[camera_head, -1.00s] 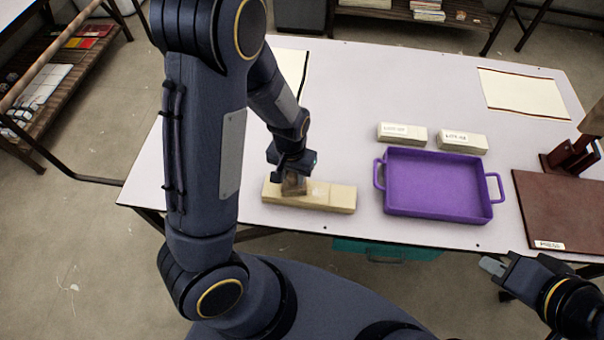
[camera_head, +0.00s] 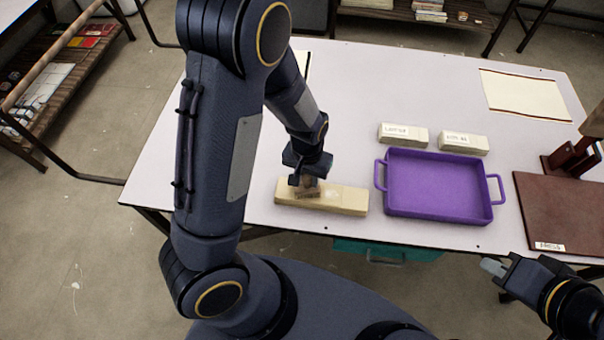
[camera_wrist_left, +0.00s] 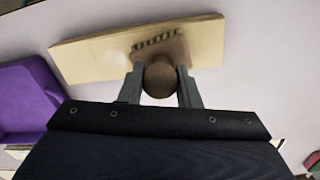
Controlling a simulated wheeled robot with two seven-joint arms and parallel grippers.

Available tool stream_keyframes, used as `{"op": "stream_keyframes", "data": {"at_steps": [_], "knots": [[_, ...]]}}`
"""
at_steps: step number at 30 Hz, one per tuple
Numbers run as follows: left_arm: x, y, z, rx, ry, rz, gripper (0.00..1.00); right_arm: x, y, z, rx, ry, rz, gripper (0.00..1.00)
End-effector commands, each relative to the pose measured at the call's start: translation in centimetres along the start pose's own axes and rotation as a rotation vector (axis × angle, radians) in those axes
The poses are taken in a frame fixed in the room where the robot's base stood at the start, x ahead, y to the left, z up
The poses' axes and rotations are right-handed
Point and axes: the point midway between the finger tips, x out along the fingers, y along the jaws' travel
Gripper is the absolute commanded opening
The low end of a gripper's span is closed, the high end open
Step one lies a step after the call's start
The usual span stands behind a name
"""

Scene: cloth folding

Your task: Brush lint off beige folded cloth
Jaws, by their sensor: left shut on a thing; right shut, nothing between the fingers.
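The beige folded cloth (camera_head: 345,201) is a long flat block on the table, left of the purple tray. A pale lint patch (camera_head: 331,195) shows on its top; the left wrist view shows the cloth (camera_wrist_left: 95,58) too. My left gripper (camera_head: 308,180) is shut on a brown brush (camera_head: 306,192) over the left part of the cloth. In the left wrist view the fingers clasp the brush's round knob (camera_wrist_left: 159,79), and bristle tufts show at its far edge. The brush appears to touch the cloth. My right gripper (camera_head: 492,268) is shut and empty, off the table's front edge at lower right.
The purple tray (camera_head: 440,213) with two handles stands close right of the cloth. Two pale labelled blocks (camera_head: 403,134) lie behind it. A brown board (camera_head: 565,212) and a wooden stand (camera_head: 572,160) are at right. A striped cloth (camera_head: 522,95) lies at the back right.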

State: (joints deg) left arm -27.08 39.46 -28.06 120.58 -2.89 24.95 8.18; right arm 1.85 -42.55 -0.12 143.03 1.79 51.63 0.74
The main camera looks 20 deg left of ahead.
Motion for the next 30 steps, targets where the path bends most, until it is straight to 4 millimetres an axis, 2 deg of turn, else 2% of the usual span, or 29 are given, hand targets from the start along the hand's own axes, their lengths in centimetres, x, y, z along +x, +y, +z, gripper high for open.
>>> {"op": "stream_keyframes", "data": {"at_steps": [6, 14, 24, 30], "knots": [[-0.2, 1.9, -0.5, 0.004, 0.001, 0.0, 0.12, -0.3, -0.1, -0.1, 0.0, 0.0, 0.0, 0.0], [-0.1, 2.9, -0.7, 0.002, 0.0, 0.0, 0.12, -0.3, -0.1, -0.1, 0.0, 0.0, 0.0, 0.0], [0.2, 5.5, -1.5, 0.002, 0.002, 0.0, 0.12, -0.2, -0.1, -0.1, 0.0, 0.0, 0.0, 0.0], [0.2, 5.8, -1.5, 0.001, 0.0, 0.0, 0.12, -0.2, -0.1, -0.1, 0.0, 0.0, 0.0, 0.0]]}}
